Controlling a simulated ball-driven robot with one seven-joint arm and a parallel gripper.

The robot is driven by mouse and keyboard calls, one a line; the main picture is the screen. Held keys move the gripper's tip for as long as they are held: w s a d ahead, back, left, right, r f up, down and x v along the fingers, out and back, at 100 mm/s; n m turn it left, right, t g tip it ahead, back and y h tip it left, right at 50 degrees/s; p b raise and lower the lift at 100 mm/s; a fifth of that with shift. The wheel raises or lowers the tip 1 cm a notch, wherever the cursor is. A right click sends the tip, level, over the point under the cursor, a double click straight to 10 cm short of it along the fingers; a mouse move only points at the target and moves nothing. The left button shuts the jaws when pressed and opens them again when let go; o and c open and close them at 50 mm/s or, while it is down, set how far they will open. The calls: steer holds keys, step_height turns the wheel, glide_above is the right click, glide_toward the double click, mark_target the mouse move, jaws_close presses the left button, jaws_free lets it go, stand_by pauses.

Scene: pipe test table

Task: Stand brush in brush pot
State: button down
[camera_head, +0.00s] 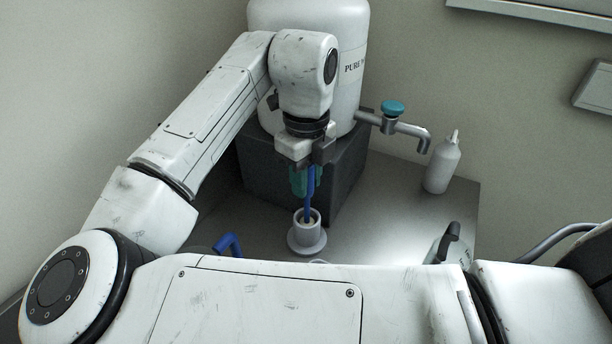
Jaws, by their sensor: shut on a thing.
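The brush (308,192) has a thin blue handle and is held upright, pointing down, in my gripper (306,178). My gripper is above the pot, with green-tinted fingers shut on the brush. The brush pot (307,240) is a small white-grey cup with a wide round base on the table. The lower end of the brush is at the pot's mouth and seems to reach inside the rim. How deep it reaches is hidden by the pot's wall.
A large white tank (345,100) on a dark block (345,175) stands behind, with a teal-handled tap (393,108) projecting right. A white squeeze bottle (441,165) stands at the table's right. A blue handle (229,243) shows left of the pot.

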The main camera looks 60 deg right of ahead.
steer(key=shift+f+b, duration=0.3)
steer(key=shift+f, duration=0.3)
stand_by(0.5)
steer(key=c, duration=0.8)
jaws_free()
step_height(320, 180, up, 10)
steer(key=shift+f, duration=0.2)
steer(key=shift+r, duration=0.6)
